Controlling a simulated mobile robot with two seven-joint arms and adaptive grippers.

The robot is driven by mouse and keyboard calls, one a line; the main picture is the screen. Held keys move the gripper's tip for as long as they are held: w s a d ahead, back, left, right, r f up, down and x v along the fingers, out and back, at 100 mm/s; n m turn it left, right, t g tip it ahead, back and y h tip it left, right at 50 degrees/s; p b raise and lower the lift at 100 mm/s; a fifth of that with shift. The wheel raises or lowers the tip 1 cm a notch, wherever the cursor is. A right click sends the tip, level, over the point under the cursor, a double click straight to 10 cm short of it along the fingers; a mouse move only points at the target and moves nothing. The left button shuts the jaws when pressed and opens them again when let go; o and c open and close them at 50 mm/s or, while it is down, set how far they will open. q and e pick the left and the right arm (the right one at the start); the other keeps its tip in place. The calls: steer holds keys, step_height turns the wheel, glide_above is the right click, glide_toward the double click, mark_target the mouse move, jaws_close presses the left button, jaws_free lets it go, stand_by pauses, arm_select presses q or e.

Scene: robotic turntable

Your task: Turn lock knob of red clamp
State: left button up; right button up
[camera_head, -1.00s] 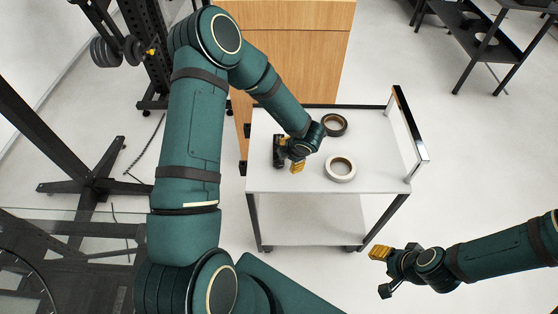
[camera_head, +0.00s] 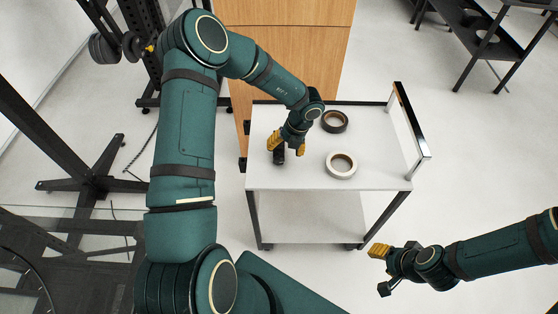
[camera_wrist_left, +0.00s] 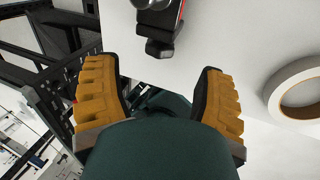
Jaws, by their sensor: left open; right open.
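The clamp (camera_wrist_left: 157,20) shows at the top of the left wrist view as a dark body with a thin red strip on its right side and a black block at its lower end. In the head view only a dark piece (camera_head: 279,157) of it shows on the cart top, below my left gripper (camera_head: 287,147). My left gripper is open, and its yellow-padded fingers (camera_wrist_left: 160,95) stand wide apart in the left wrist view with nothing between them. The lock knob cannot be told apart clearly. My right gripper (camera_head: 379,269) is open and empty, to the right of the cart.
The clamp lies on a white cart top (camera_head: 310,182) with a metal handle (camera_head: 412,120) on the right. A white tape roll (camera_head: 341,165) and a dark tape roll (camera_head: 334,121) lie right of my left gripper. A wooden cabinet (camera_head: 290,50) stands behind.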

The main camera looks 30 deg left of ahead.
mark_target(277, 158)
arm_select(q)
steer(key=x, duration=0.6)
steer(key=shift+s+a+f+b, duration=0.1)
steer(key=shift+a+f+b, duration=0.05)
steer(key=shift+f+b, duration=0.25)
steer(key=c, duration=1.2)
steer(key=shift+r+h+p, duration=0.1)
steer(key=shift+h+p, duration=0.2)
steer(key=shift+p, duration=0.3)
steer(key=t+h+p, duration=0.2)
steer(key=h+p, duration=0.1)
steer(key=p, duration=0.3)
steer(key=shift+s+t+h+p, duration=0.2)
steer(key=shift+t+h+p, duration=0.15)
steer(key=shift+t+h, duration=0.05)
steer(key=shift+t+h+p, duration=0.4)
steer(key=shift+h+p, duration=0.3)
steer(key=shift+p, duration=0.4)
